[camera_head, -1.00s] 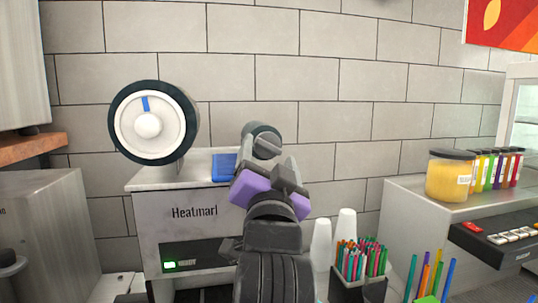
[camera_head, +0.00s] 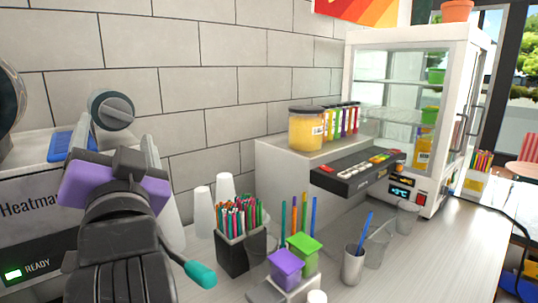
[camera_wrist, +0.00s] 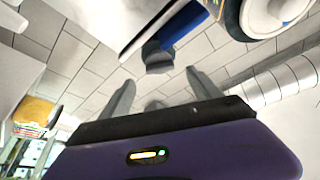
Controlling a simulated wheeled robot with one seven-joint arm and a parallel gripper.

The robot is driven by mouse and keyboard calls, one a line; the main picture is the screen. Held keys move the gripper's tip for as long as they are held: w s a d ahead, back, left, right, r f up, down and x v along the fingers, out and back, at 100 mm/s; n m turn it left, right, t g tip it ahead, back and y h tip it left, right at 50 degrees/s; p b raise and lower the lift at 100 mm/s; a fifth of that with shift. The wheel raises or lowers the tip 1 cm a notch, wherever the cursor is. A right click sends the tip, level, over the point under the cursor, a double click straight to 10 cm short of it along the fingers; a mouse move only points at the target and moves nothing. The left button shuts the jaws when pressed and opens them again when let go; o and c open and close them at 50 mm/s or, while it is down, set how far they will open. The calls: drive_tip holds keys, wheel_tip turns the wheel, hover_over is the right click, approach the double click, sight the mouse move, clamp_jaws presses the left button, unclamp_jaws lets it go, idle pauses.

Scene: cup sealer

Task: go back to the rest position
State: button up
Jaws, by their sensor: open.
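My gripper (camera_head: 136,160), with a purple and black body, is at the left in the head view, in front of the white Heatmarl cup sealer (camera_head: 25,240). Its fingers are apart with nothing between them; they also show in the wrist view (camera_wrist: 158,85). The sealer's dark round knob (camera_head: 112,110) is just above and behind my gripper. A blue part (camera_head: 66,145) lies on the sealer's top. Its big roller (camera_head: 8,105) is cut by the left edge. My arm hides part of the sealer's front.
White cups (camera_head: 203,212) and a black holder of coloured pens (camera_head: 239,250) stand right of my arm. Purple (camera_head: 286,267) and green-lidded boxes (camera_head: 303,245) sit in front. A jar (camera_head: 306,130) stands on a white block, beside a glass cabinet (camera_head: 405,70). The counter's right is fairly clear.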

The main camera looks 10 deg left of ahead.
drive_tip(key=s+d+f+n+t+h, duration=0.1)
drive_tip(key=s+d+f, duration=0.3)
drive_tip(key=d+f, duration=0.6)
drive_tip(key=s+d+f+n+h, duration=0.2)
drive_tip(key=s+d+f, duration=0.2)
drive_tip(key=d+f, duration=0.6)
drive_tip(key=s+d+f+n+t+h, duration=0.1)
drive_tip(key=s+d+f, duration=0.2)
drive_tip(key=d+f, duration=0.7)
drive_tip(key=s+d+f+m+g+h, duration=0.1)
drive_tip(key=s+d+f+h, duration=0.2)
drive_tip(key=s+d, duration=0.3)
drive_tip(key=s+d+f+m+g+h, duration=0.2)
drive_tip(key=s+d+f, duration=0.3)
drive_tip(key=s, duration=0.4)
drive_tip(key=s+d+f+m+g+h+b, duration=0.1)
drive_tip(key=s+d+f+h, duration=0.3)
drive_tip(key=s+d, duration=0.4)
drive_tip(key=shift+s+f+m+g+h, duration=0.25)
drive_tip(key=shift+m+g+h, duration=0.05)
drive_tip(key=shift+m, duration=0.4)
